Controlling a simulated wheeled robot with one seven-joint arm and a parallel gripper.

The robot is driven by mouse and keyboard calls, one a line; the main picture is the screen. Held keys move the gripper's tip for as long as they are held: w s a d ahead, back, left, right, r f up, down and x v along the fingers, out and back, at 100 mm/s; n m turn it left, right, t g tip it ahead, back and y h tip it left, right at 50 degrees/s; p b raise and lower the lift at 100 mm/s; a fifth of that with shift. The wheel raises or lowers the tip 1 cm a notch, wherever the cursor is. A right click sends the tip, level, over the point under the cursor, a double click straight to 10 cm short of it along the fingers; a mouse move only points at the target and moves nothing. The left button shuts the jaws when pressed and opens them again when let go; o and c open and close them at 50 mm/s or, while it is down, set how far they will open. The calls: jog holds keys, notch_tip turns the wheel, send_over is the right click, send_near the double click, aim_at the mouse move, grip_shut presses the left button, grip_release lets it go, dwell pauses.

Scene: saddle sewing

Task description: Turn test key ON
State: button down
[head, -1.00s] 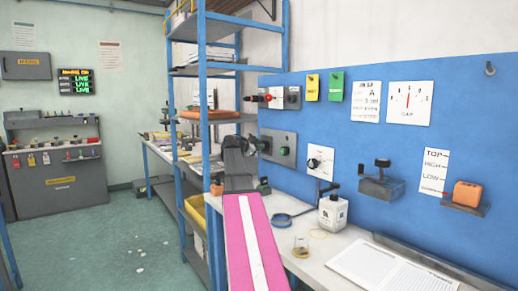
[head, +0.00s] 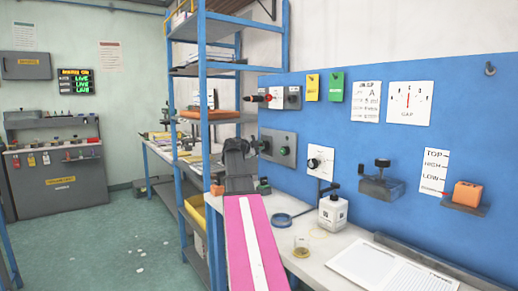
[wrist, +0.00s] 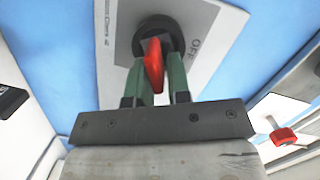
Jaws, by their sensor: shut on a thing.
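The test key is a red handle (wrist: 154,66) on a dark round collar, set in a grey plate (wrist: 200,38) marked OFF on its right side in the wrist view. My gripper (wrist: 158,78) has its green fingers on either side of the red handle and is shut on it. The handle stands nearly upright in this view, tilted slightly. In the head view my gripper (head: 262,146) is at the left part of the grey switch panel (head: 279,155) on the blue board, and the key is hidden there.
Another red handle (head: 263,98) sticks out above on the board.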

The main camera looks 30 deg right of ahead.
jog(key=shift+s+f+m+h, duration=0.1)
jog(key=shift+m+h, duration=0.05)
jog(key=shift+m, duration=0.6)
jog(key=shift+f+m+h, duration=0.1)
jog(key=shift+m+h, duration=0.05)
jog(key=shift+m, duration=0.6)
jog(key=shift+f+m+t, duration=0.2)
jog(key=shift+m+t, duration=0.1)
jog(key=shift+m, duration=0.9)
jog(key=c, duration=1.1)
grip_release()
jog(key=v, duration=0.2)
jog(key=w+v, duration=0.1)
jog(key=v, duration=0.2)
jog(key=shift+a, duration=0.1)
